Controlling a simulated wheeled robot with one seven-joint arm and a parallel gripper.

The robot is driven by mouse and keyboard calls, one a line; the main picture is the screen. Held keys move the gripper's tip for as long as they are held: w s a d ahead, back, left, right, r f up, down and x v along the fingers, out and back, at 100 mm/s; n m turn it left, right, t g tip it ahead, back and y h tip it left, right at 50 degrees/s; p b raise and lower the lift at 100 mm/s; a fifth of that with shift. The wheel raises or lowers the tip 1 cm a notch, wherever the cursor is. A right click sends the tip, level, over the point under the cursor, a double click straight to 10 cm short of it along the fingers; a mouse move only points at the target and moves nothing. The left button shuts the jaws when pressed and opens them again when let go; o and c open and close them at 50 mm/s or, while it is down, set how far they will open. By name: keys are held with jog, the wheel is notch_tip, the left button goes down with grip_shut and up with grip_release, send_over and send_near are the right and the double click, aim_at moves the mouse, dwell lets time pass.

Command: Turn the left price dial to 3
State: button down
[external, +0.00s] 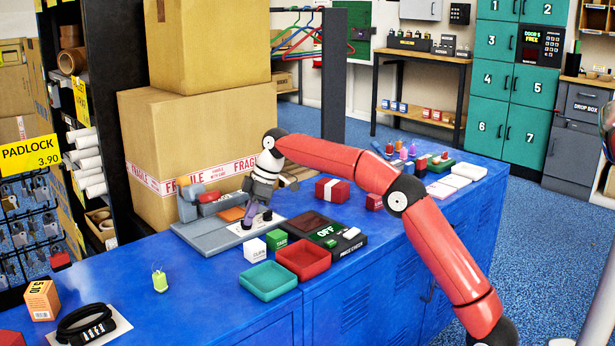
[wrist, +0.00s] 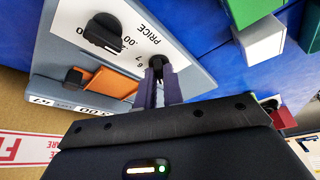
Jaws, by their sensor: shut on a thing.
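The price machine (external: 205,237) is a grey device with a white PRICE plate on the blue counter. In the wrist view its plate (wrist: 137,20) appears upside down, with two black dials. The left price dial (wrist: 157,62) is between my fingertips and partly hidden by them; digits that look like 6 and 7 show beside it. The other dial (wrist: 104,34) stands free, next to ".00" print. My gripper (external: 249,220) points down at the plate, its purple fingers (wrist: 160,85) shut on the left dial. The dial's pointer setting cannot be read.
An orange block (wrist: 110,84) and a small black knob (wrist: 73,77) sit on the machine. Large cartons (external: 190,150) rise behind.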

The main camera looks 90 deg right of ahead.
jog(key=c, duration=1.5)
grip_release()
jog(key=v, duration=0.8)
jog(key=shift+f, duration=0.1)
